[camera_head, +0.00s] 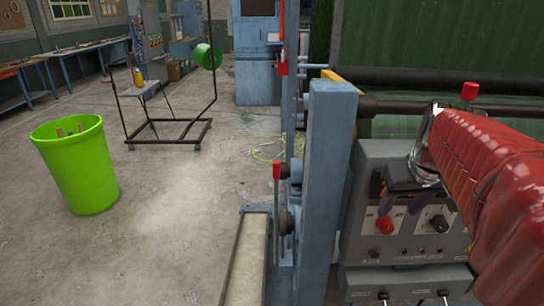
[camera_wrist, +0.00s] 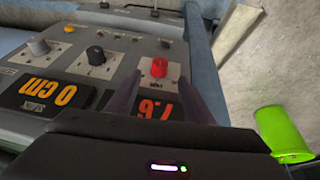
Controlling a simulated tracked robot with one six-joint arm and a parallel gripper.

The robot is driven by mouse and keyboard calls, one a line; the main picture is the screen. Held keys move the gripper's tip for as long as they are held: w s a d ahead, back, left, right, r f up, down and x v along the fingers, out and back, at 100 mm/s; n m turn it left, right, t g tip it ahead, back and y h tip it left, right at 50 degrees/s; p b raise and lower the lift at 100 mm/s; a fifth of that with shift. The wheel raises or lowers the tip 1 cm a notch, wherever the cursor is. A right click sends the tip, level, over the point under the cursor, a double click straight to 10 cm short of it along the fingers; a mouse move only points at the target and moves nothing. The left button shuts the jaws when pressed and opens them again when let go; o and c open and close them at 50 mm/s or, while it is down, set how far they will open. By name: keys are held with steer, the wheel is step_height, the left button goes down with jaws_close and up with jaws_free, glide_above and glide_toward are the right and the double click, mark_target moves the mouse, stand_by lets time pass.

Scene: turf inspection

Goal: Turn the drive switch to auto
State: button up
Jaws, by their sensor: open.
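A grey control panel (camera_head: 362,160) stands at the right in the head view. It carries a red knob (camera_head: 385,225) and a black knob (camera_head: 439,223). In the wrist view the red knob (camera_wrist: 159,67) lies ahead between my fingertips, with the black knob (camera_wrist: 96,55) and a grey knob (camera_wrist: 38,47) to its left. The labels are too small to read, so I cannot tell which is the drive switch. My gripper (camera_head: 396,204) is open and empty, its fingers either side of the red knob's line in the wrist view (camera_wrist: 160,88). Contact cannot be told.
Orange displays (camera_wrist: 45,93) sit on the panel below the knobs in the wrist view. A green bin (camera_head: 75,165) and a wire-frame stand (camera_head: 165,132) are on open floor farther left.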

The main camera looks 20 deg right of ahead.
mark_target(389, 224)
steer(key=x, duration=0.9)
steer(key=shift+f, duration=0.1)
steer(key=c, duration=1)
